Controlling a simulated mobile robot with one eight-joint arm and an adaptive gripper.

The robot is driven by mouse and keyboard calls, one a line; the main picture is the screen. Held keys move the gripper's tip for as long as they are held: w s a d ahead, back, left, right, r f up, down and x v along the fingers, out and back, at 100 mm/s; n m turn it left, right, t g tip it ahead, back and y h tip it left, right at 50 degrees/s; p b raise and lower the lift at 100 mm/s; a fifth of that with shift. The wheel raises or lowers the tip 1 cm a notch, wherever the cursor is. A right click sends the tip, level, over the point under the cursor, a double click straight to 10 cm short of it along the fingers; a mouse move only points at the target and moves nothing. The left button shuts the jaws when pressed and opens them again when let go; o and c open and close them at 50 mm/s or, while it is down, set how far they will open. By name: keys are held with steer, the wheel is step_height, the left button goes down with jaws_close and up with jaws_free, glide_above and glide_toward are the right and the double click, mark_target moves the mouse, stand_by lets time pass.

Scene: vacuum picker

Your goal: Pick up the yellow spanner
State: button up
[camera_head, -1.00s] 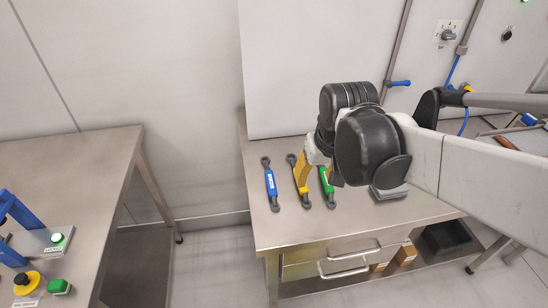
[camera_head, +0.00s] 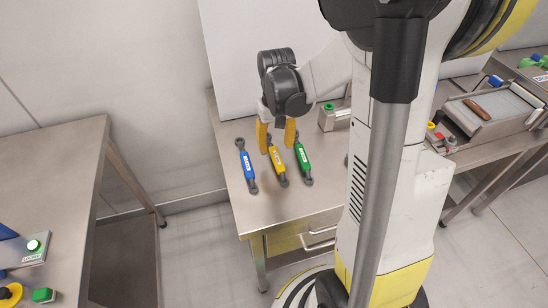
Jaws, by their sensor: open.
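The yellow spanner (camera_head: 278,165) lies on the steel table (camera_head: 268,207) between two other spanners. A blue spanner (camera_head: 246,166) lies to its left and a green spanner (camera_head: 303,161) to its right. My gripper (camera_head: 277,138) has two yellow fingers, spread apart, over the far end of the yellow spanner. The fingers hide part of that end. I cannot tell how high the fingertips are above the table. The gripper holds nothing that I can see.
A grey box with a green button (camera_head: 329,116) stands behind the green spanner. A second steel table (camera_head: 70,165) stands at the left. At the right, a bench carries a tray (camera_head: 490,112) with a brown object. A wall panel rises behind the spanners.

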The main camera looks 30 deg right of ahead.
mark_target(275, 154)
step_height(275, 154, down, 5)
steer(key=shift+b, duration=1.25)
steer(key=shift+r, duration=0.1)
jaws_close()
